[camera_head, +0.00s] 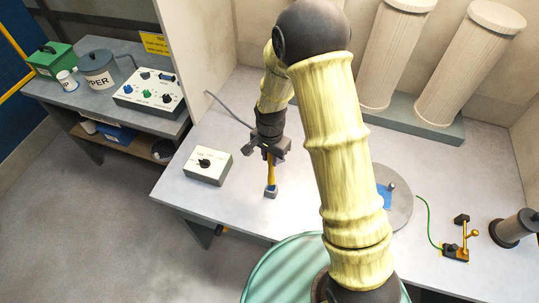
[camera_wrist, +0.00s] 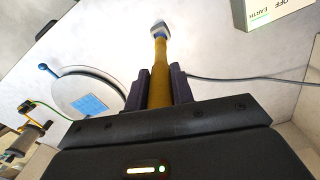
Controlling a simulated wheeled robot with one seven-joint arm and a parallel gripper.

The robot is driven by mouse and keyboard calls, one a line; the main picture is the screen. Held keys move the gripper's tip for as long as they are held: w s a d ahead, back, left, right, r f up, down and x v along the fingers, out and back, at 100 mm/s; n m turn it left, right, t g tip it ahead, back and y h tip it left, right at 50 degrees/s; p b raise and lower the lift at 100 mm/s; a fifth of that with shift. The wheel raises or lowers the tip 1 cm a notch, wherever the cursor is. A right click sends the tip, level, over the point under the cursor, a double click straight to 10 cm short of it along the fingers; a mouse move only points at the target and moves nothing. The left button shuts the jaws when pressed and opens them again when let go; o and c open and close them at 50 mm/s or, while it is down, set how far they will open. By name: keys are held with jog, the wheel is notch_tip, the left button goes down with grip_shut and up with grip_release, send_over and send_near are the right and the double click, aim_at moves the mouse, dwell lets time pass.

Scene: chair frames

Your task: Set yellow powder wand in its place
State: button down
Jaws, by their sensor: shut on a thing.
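The yellow wand (camera_wrist: 159,75) is upright between the two dark fingers of my gripper (camera_wrist: 158,88), which is shut on its shaft. Its lower end shows blue and pale grey in the wrist view (camera_wrist: 160,29). In the head view the wand (camera_head: 271,173) hangs down from my gripper (camera_head: 269,155) over the front left part of the table. Its blue and grey end (camera_head: 270,191) is at or just above the tabletop; I cannot tell if it touches. No holder for the wand can be made out clearly.
A switch box (camera_head: 207,165) stands left of the wand. A round grey plate with a blue square (camera_wrist: 88,95) lies on the other side, partly behind my arm in the head view. A brass key device (camera_head: 459,243) and two ribbed columns (camera_head: 398,50) stand right. A grey cable (camera_wrist: 240,79) crosses the tabletop.

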aim_at(270, 165)
jog(key=shift+f+b, duration=0.8)
jog(key=shift+f, duration=0.6)
jog(key=shift+r, duration=0.1)
jog(key=shift+f, duration=0.2)
jog(key=shift+f+b, duration=0.3)
jog(key=shift+b, duration=0.05)
jog(key=shift+f+b, duration=1.45)
jog(key=shift+f, duration=0.55)
jog(key=c, duration=1.1)
grip_release()
